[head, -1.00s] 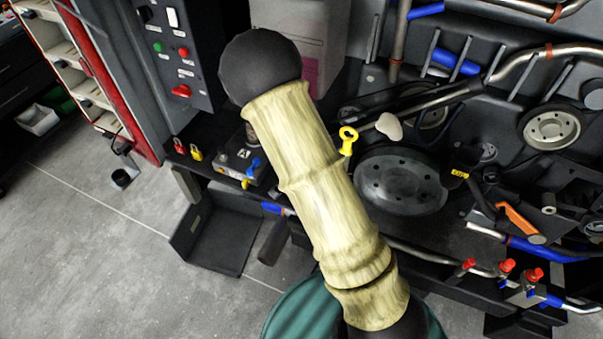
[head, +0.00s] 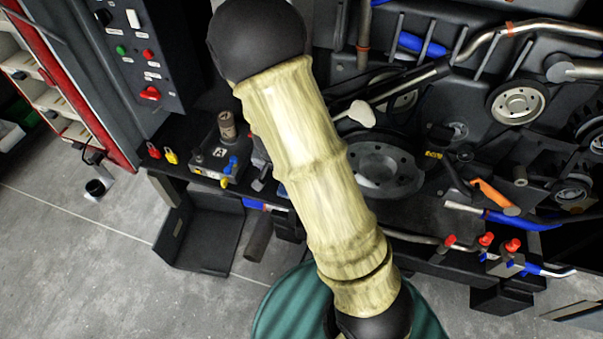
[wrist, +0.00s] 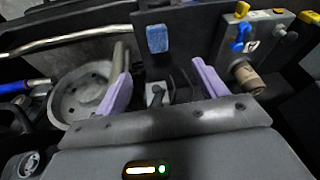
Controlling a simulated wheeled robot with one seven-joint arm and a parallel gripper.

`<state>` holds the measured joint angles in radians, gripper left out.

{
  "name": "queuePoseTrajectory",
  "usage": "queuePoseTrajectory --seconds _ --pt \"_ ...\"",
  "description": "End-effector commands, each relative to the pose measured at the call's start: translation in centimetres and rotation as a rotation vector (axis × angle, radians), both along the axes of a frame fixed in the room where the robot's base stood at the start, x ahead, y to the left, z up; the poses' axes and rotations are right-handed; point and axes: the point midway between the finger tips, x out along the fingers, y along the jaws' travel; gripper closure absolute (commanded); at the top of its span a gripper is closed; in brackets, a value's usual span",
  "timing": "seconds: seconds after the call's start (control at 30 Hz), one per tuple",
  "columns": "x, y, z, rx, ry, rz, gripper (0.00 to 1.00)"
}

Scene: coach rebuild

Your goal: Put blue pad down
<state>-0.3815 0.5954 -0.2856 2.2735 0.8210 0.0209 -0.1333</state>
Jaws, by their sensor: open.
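The blue pad (wrist: 157,38) shows in the wrist view as a small speckled block near the top centre, against a dark surface. My gripper (wrist: 161,68) has two lilac fingers spread wide apart, with nothing held between them. The pad appears beyond the fingertips, in line with the gap, and seems apart from both. I cannot make out what bears the pad. In the head view my sleeved arm covers the middle, and I see neither the pad nor my fingers.
A round metal disc (wrist: 82,95) lies left of my fingers. A grey box (wrist: 228,45) with blue and yellow fittings stands on the right; it also shows in the head view (head: 212,160). Pipes, pulleys (head: 517,102) and red-capped valves (head: 486,239) crowd the right.

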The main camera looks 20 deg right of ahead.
Motion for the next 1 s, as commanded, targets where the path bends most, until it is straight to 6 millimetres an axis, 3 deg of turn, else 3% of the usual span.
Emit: queuePoseTrajectory --seconds 0.03,0.2,0.5,0.7,1.0 --pt "-0.8 -0.1 1.6 0.028 0.003 0.034 0.29" --pt "-4.4 -0.3 6.0 0.076 0.028 0.190 0.29" --pt "-11.7 -2.6 11.8 0.008 0.068 0.448 0.29" --pt "-13.8 -3.6 12.7 -0.041 0.089 0.512 0.29" --pt "-13.7 -3.6 12.7 -0.041 0.089 0.514 0.29"
